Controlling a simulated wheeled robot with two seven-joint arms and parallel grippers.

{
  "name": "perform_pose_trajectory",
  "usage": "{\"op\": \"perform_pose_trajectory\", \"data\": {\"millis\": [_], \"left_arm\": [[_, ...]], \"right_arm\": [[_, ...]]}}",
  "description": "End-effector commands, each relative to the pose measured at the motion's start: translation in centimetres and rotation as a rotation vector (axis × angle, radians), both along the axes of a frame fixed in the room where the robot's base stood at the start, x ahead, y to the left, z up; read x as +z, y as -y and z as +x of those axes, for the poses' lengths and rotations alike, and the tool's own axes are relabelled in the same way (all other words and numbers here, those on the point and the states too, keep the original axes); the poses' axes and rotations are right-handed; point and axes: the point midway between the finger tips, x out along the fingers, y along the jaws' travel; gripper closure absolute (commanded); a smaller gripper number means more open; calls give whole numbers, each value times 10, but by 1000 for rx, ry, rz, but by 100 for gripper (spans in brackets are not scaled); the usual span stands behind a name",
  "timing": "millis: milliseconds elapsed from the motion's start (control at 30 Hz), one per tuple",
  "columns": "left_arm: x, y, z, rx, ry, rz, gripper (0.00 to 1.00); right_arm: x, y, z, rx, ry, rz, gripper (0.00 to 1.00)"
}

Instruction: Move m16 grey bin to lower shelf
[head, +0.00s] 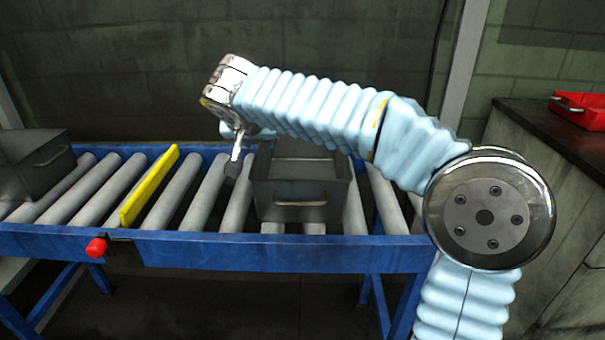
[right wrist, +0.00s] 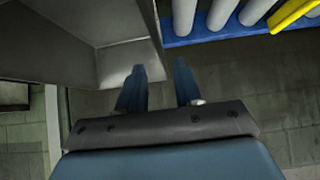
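A grey metal bin (head: 303,213) with a front handle sits on the rollers mid-conveyor. A second grey bin (head: 38,165) sits at the left end. I cannot read any label, so I cannot tell which is the m16 bin. My right gripper (head: 234,163) is at the left side of the middle bin, pointing down. In the right wrist view its two fingers (right wrist: 159,70) are apart, with the grey bin (right wrist: 125,62) wall edge near the gap between them. I cannot tell whether they touch it. My left gripper is not in view.
The roller conveyor has a blue frame (head: 200,249) with a red button (head: 97,247) on its front. A yellow bar (head: 149,186) stands between the bins. A red tray (head: 583,111) sits on a dark counter at right. No lower shelf is clearly visible.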

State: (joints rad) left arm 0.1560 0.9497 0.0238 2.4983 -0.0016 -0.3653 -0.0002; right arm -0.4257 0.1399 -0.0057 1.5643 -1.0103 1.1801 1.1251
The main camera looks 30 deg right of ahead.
Motion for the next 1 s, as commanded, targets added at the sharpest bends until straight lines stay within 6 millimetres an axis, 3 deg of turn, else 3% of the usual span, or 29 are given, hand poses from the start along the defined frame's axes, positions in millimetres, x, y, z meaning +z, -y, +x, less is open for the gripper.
{"op": "perform_pose_trajectory", "data": {"millis": [333, 633, 867, 1000], "left_arm": [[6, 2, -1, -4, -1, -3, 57], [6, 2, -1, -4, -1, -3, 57], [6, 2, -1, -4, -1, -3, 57], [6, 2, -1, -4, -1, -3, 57]], "right_arm": [[-34, 16, 28, -1, -4, -1, 66], [-39, 19, 32, 0, -1, 1, 66], [-39, 18, 32, 0, -2, 1, 100], [-38, 18, 32, 0, -2, 1, 100]]}}
